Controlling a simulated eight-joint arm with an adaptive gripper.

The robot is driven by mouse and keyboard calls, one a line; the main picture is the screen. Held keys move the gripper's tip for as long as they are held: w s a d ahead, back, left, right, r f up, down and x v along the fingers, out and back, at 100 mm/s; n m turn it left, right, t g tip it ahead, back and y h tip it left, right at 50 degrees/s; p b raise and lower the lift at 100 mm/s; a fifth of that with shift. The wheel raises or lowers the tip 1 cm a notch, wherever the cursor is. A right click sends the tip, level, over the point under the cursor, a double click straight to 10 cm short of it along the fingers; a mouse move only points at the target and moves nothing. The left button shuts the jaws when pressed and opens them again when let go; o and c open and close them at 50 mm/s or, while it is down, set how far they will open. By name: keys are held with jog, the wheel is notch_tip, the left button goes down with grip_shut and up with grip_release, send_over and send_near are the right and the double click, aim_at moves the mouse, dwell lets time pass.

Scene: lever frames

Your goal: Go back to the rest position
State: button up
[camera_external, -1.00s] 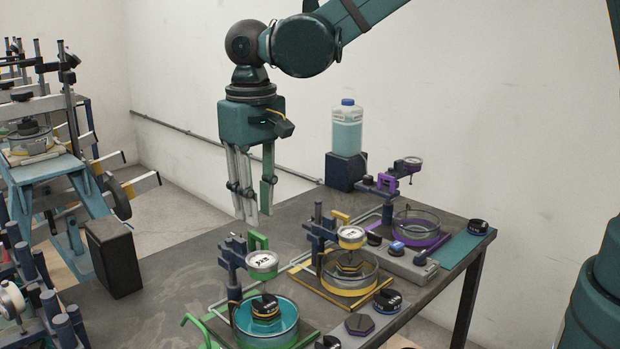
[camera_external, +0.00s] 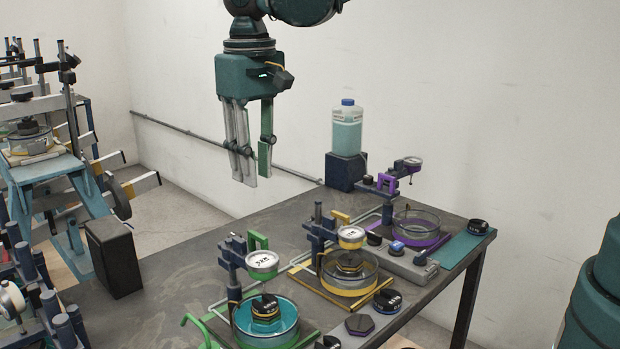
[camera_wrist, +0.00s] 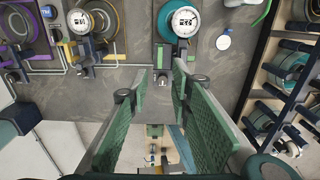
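My gripper (camera_external: 253,172) hangs pointing down, high above the back left part of the dark workbench (camera_external: 190,258), clear of everything on it. Its fingers are apart and nothing is between them. In the wrist view the two green fingers (camera_wrist: 160,75) also stand apart, with bare bench surface and floor showing between them. My upper arm runs out of the top of the external view.
Dial-gauge stations with a teal dish (camera_external: 283,325), a yellow-based dish (camera_external: 368,277) and a purple-based dish (camera_external: 433,222) line the bench. A bottle (camera_external: 347,132) stands on a dark blue block (camera_external: 345,172). A black box (camera_external: 114,258) sits at left. Air around my gripper is free.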

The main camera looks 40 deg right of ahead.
jog(key=s+d+r+t+y+b, duration=0.1)
jog(key=s+d+t+b, duration=0.2)
jog(key=d, duration=0.9)
jog(key=s+d+r+b, duration=0.1)
jog(key=s+d+b, duration=0.3)
jog(key=d, duration=0.8)
jog(key=s+d+f+t+b, duration=0.2)
jog(key=s+d+f, duration=0.2)
jog(key=s+d, duration=0.4)
jog(key=s+d+f+t+h+b, duration=0.1)
jog(key=s+d+f+t+b, duration=0.1)
jog(key=s+d+f, duration=0.3)
jog(key=s+d, duration=0.2)
jog(key=d, duration=0.1)
jog(key=shift+s+d, duration=0.35)
jog(key=shift+d, duration=0.05)
dwell(2.9)
jog(key=shift+o, duration=1.6)
jog(key=shift+w+r, duration=0.1)
jog(key=shift+r, duration=0.05)
